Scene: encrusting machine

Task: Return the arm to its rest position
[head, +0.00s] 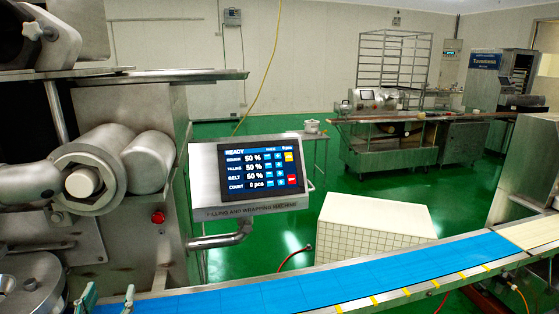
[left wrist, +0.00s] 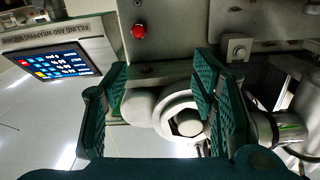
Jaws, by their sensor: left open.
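My left gripper (head: 108,299) shows at the bottom left edge of the head view, with only its two green fingertips in sight. In the left wrist view the same gripper (left wrist: 161,82) has its green padded fingers spread apart, with nothing between them. The filling and wrapping machine (head: 150,235) stands at the left, close to this gripper. Its screen (head: 260,168) reads READY, with 50 % on three lines and 0 pcs. The screen also shows in the left wrist view (left wrist: 52,63). My right gripper is in neither view.
A blue conveyor belt (head: 290,290) runs along the bottom toward the right. A red button (head: 158,217) sits on the machine's front, also seen in the left wrist view (left wrist: 139,31). A white tiled box (head: 375,220) stands behind the belt. Green floor (head: 235,262) is open beyond.

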